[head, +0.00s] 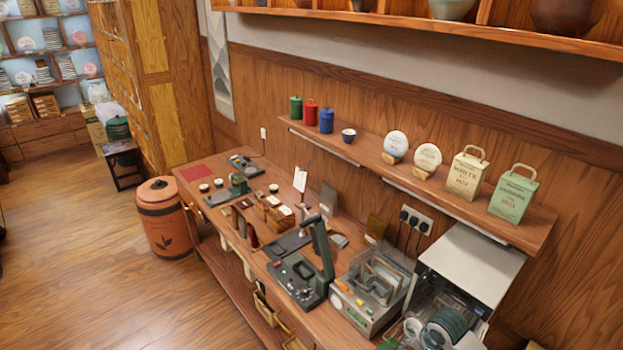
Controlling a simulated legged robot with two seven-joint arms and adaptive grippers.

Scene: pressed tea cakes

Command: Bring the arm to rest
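Neither of my arms nor my grippers shows in the head view, so I cannot see whether they are open or shut. A long wooden workbench (262,262) runs from the middle left to the lower right along a panelled wall. On it stands a dark device with an upright green-and-black arm (320,248). To its right is a grey machine with a clear-walled top (352,312). Small wooden boxes (268,207) and a small white card (300,180) stand mid-bench.
A wall shelf (375,162) above the bench holds canisters, a cup, two round cakes and two bags. A white-topped cabinet (474,262) stands lower right, with dark green discs (445,325) below it. An orange bin (163,218) stands left. The left floor (85,270) is clear.

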